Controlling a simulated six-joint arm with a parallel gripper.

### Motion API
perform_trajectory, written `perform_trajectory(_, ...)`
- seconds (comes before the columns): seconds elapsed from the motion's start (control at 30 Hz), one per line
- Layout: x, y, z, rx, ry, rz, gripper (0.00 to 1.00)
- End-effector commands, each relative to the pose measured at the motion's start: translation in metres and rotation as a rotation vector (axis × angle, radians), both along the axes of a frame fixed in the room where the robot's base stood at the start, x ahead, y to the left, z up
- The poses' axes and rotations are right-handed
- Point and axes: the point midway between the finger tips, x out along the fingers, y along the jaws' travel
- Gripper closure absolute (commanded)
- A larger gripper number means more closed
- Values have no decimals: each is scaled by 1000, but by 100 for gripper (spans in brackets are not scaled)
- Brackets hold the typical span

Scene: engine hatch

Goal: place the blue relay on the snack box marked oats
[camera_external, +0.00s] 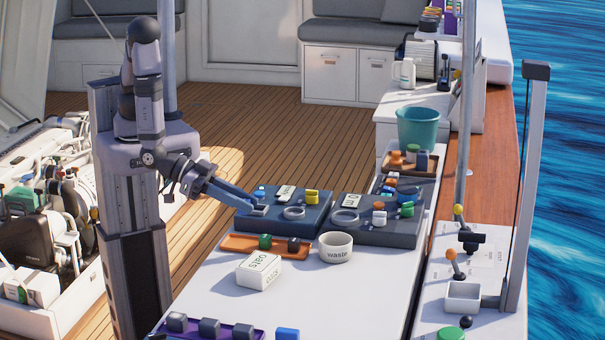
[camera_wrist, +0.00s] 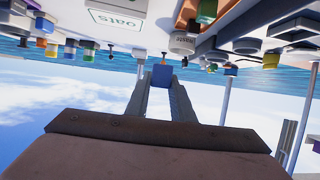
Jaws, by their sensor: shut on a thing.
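My gripper (camera_external: 256,208) reaches out to the right and slightly down, with its tips at the near left corner of the left dark tray. In the wrist view, which appears upside down, my gripper (camera_wrist: 161,78) is shut on the blue relay (camera_wrist: 161,74), a small blue block between the fingertips. In the external view I cannot make the relay out clearly at the tips. The snack box marked oats (camera_external: 258,271) is a white box on the white table, nearer the camera than the gripper. It also shows in the wrist view (camera_wrist: 117,20). Its top looks clear.
A round pot marked waste (camera_external: 336,247) stands right of the oats box. An orange tray (camera_external: 236,250) with small blocks lies behind it. Two dark trays (camera_external: 312,221) (camera_external: 400,236) hold small parts. Another blue block (camera_external: 287,334) is at the front edge.

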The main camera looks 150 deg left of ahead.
Motion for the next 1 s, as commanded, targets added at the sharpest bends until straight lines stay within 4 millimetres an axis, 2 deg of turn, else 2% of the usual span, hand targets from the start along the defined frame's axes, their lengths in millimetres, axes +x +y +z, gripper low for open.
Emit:
perform_trajectory(0.03,15,-1,7,-4,-19,15,100)
perform_trajectory(0.2,54,-1,39,-7,-16,86,100)
perform_trajectory(0.4,86,0,66,-4,-5,145,100)
perform_trajectory(0.47,94,-1,68,-2,0,152,100)
perform_trajectory(0.6,107,-10,49,2,8,124,100)
perform_trajectory(0.8,107,-18,30,2,5,49,100)
perform_trajectory(1.0,108,-21,27,-1,2,3,100)
